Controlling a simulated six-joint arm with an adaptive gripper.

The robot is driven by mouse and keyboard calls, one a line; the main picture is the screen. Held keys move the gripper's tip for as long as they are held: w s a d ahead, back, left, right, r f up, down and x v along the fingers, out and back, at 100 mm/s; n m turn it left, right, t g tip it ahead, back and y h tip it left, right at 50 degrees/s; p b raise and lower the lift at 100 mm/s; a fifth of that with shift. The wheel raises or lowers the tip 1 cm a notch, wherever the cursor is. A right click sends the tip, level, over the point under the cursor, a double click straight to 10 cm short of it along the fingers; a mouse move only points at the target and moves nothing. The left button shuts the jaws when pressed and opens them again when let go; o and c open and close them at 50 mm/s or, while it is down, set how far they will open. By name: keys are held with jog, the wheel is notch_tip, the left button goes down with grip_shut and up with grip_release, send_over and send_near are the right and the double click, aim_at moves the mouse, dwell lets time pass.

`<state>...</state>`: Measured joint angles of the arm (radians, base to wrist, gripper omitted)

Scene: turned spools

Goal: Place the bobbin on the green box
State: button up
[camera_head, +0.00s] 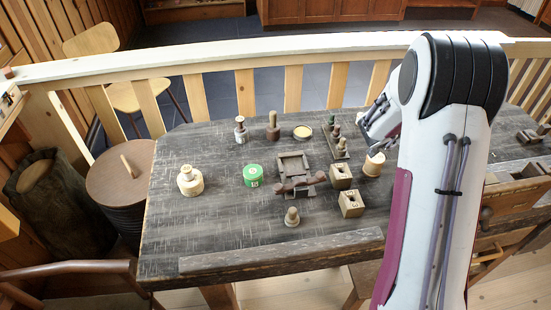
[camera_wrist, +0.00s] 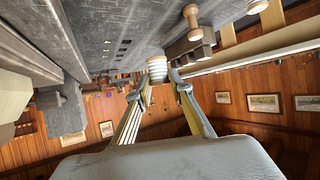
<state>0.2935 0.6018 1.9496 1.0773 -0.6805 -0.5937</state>
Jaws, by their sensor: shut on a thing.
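A pale, ribbed bobbin (camera_wrist: 157,69) sits between the fingertips of my gripper (camera_wrist: 162,80) in the wrist view. My gripper is shut on it. The green box (camera_head: 253,175) is a low, round piece with a pale number label, left of the table's middle. It stands well to the left of my gripper, and its top looks bare.
A cream spool (camera_head: 189,181) stands left of the green box. A small spool (camera_head: 292,217) stands in front. The table's left front is clear.

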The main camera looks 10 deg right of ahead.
jog(key=shift+w+a+r+n+t+y, duration=0.9)
jog(key=shift+w+a+r+n+y, duration=0.75)
jog(key=shift+a, duration=2.95)
jog(key=shift+w+a+r+n+t+y, duration=1.05)
jog(key=shift+a+r+n+y, duration=1)
jog(key=shift+a, duration=2.6)
jog(key=shift+w+a+r+n+t+y, duration=0.75)
jog(key=shift+w+a+r+n+y, duration=1.1)
jog(key=shift+a, duration=2.75)
jog(key=s+a+f+n+g+y, duration=0.1)
jog(key=s+a+f+n+y, duration=0.2)
jog(key=s+a, duration=0.3)
jog(key=s+a+f+n+g+y, duration=0.1)
jog(key=s+a+f+n+y, duration=0.2)
jog(key=a, duration=0.9)
jog(key=s+n, duration=0.2)
jog(key=shift+s+f+g+y, duration=0.25)
jog(key=shift+s+g+y, duration=0.1)
jog(key=shift+g, duration=0.05)
jog(key=shift+f, duration=2.9)
